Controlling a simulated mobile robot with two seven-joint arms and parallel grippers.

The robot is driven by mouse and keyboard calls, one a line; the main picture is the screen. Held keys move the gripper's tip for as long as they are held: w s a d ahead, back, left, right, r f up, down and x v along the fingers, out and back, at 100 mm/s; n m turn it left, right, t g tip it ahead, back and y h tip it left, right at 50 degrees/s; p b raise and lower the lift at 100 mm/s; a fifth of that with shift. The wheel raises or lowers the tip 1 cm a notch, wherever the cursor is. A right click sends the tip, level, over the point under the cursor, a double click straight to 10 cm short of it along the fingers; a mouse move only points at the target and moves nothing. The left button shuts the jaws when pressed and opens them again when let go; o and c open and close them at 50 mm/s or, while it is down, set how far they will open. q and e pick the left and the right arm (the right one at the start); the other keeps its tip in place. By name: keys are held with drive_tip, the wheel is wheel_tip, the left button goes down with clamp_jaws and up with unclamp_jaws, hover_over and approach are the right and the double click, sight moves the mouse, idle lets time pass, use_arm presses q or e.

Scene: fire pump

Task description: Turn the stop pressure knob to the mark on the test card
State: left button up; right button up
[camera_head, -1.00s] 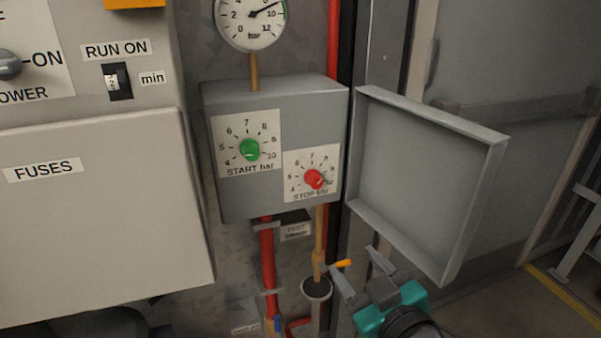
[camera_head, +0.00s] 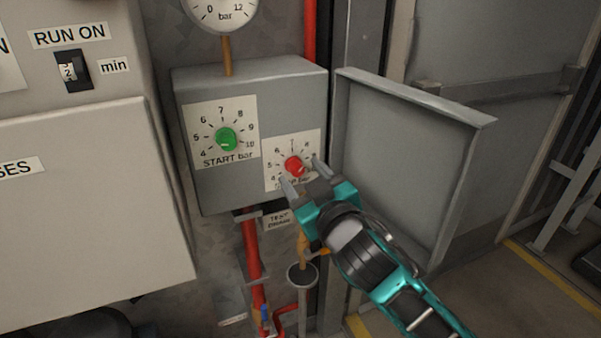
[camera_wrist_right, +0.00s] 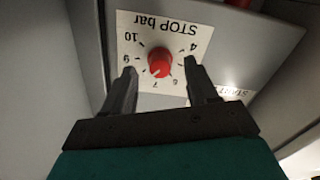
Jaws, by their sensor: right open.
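The red stop knob (camera_head: 294,166) sits on a white STOP bar dial plate (camera_head: 272,177) at the lower right of the grey switch box (camera_head: 250,80). My right gripper (camera_head: 304,177) is open in front of it, its fingertips to either side of the knob in the picture. In the right wrist view the stop knob (camera_wrist_right: 160,62) appears upside down, between and beyond the open fingertips (camera_wrist_right: 160,70). I cannot see contact. The gripper hides the lower part of the dial in the head view. I see no test card. My left gripper is not in view.
The green START knob (camera_head: 226,139) is left of the stop knob. The open box cover (camera_head: 405,160) stands close on the right of my gripper. Red pipes (camera_head: 252,255) and a drain funnel (camera_head: 302,275) are below. A fuse cabinet (camera_head: 90,200) is at left.

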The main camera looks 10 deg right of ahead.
drive_tip(key=shift+w+a, duration=0.15)
drive_tip(key=shift+w, duration=0.75)
drive_tip(key=c, duration=1.1)
